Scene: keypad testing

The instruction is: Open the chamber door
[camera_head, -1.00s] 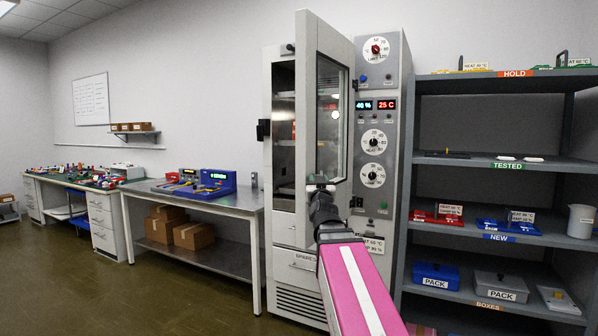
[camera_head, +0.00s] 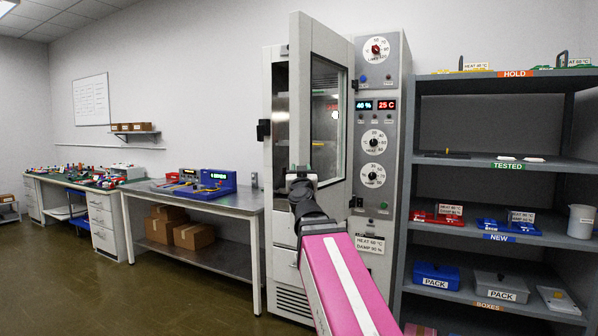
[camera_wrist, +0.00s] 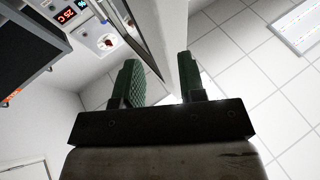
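The chamber door (camera_head: 297,100) is a pale panel with a window, standing ajar on the chamber (camera_head: 281,150). Its free edge points out toward me and to the left, and the far edge is beside the control panel. My gripper (camera_head: 300,172) is at the lower part of the door, near its free edge. In the wrist view my two green fingers (camera_wrist: 161,85) are apart. The door (camera_wrist: 150,40) runs down toward the gap between them; whether they touch it I cannot tell. The door handle is not clearly visible.
The control panel (camera_head: 376,110) with dials and displays stands right of the door. Shelves (camera_head: 500,160) with boxes and trays are further right. A steel bench (camera_head: 240,202) stands left of the chamber. Open floor (camera_head: 170,300) lies in front of the bench.

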